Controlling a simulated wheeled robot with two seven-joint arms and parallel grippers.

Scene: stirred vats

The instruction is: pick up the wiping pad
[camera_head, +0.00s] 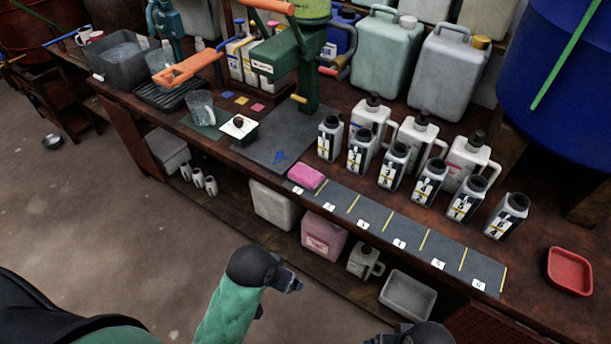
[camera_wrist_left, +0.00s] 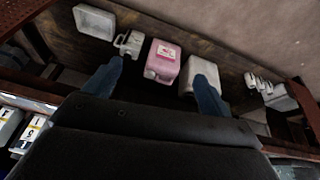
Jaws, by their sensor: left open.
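The pink wiping pad (camera_head: 306,177) lies at the left end of the dark numbered strip (camera_head: 372,222), near the bench's front edge. My left gripper (camera_head: 281,297) is in front of the bench, nearer to me than the pad and apart from it. In the left wrist view its two blue-grey fingers stand apart with nothing between them (camera_wrist_left: 157,85). The pad does not show in that view. A dark part of my right arm or gripper (camera_head: 420,334) shows at the bottom edge of the head view, and its jaws cannot be made out.
Several numbered dark bottles (camera_head: 430,182) stand behind the strip. A green press (camera_head: 305,70) stands left of them, and a red tray (camera_head: 569,271) lies at the right. The lower shelf holds a pink canister (camera_head: 323,235) and pale containers.

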